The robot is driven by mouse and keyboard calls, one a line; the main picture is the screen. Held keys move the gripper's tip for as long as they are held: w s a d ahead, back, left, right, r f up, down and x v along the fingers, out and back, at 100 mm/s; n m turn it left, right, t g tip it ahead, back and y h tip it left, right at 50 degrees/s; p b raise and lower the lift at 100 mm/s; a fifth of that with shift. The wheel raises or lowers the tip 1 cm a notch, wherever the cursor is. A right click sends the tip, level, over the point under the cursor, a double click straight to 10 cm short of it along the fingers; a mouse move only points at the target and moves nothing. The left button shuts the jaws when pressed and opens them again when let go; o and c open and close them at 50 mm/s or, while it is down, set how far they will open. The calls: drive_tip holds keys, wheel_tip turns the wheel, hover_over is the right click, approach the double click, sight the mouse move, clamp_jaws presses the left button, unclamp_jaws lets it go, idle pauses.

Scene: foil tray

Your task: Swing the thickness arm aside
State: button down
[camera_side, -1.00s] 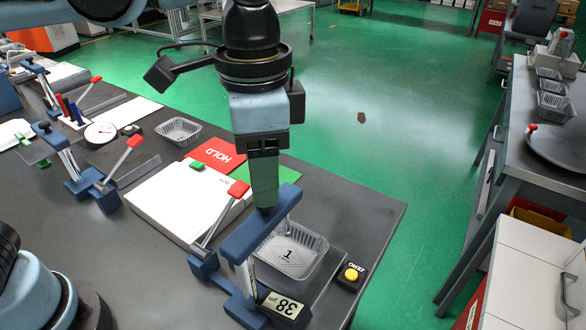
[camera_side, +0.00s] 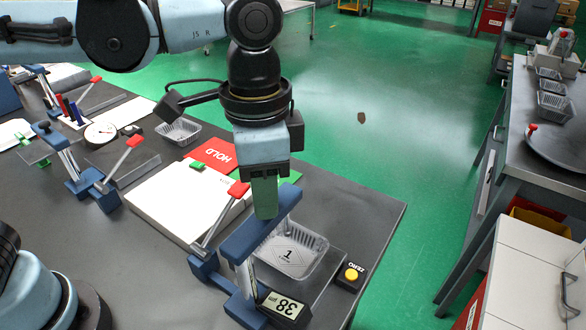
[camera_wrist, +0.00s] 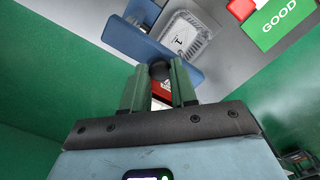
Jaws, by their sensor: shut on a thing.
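The thickness arm (camera_side: 245,238) is a blue bar on a blue gauge stand at the table's front, with a display (camera_side: 284,305) reading 38. It spans over the left side of a clear tray (camera_side: 300,250) marked 1, which shows in the wrist view (camera_wrist: 188,35) partly behind the blue bar (camera_wrist: 135,38). My gripper (camera_side: 265,212) is at the bar from above, its green fingers pointing down. In the wrist view the fingers (camera_wrist: 160,85) are shut on a round black knob (camera_wrist: 159,70) by the bar; the contact itself is partly hidden.
A red-tipped lever (camera_side: 238,188) stands left of the bar. A yellow ZERO button (camera_side: 352,275) is to the right. A white box (camera_side: 175,200), red HOLD card (camera_side: 212,153) and another gauge stand (camera_side: 85,185) are further left.

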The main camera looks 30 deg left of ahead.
sight(281, 208)
drive_tip(key=shift+d+m, duration=0.1)
drive_tip(key=shift+m, duration=0.2)
drive_tip(key=d+m, duration=0.1)
drive_tip(key=m, duration=0.1)
drive_tip(key=s+d+m, duration=0.1)
drive_tip(key=m, duration=0.2)
drive_tip(key=d+m, duration=0.1)
drive_tip(key=m, duration=0.1)
drive_tip(key=shift+s+d+m, duration=0.2)
drive_tip(key=shift+m, duration=0.2)
drive_tip(key=shift+s+d+m, duration=0.25)
drive_tip(key=shift+s+m, duration=0.25)
drive_tip(key=shift+m, duration=0.75)
drive_tip(key=shift+s+d+m, duration=0.25)
drive_tip(key=shift+s+m, duration=0.2)
drive_tip(key=shift+m, duration=0.85)
drive_tip(key=shift+s+d+m, duration=0.25)
drive_tip(key=shift+s+m, duration=0.25)
drive_tip(key=shift+m, duration=0.75)
drive_tip(key=shift+s, duration=0.1)
drive_tip(key=c, duration=0.9)
unclamp_jaws()
drive_tip(key=shift+r, duration=0.1)
wheel_tip(281, 208, up, 12)
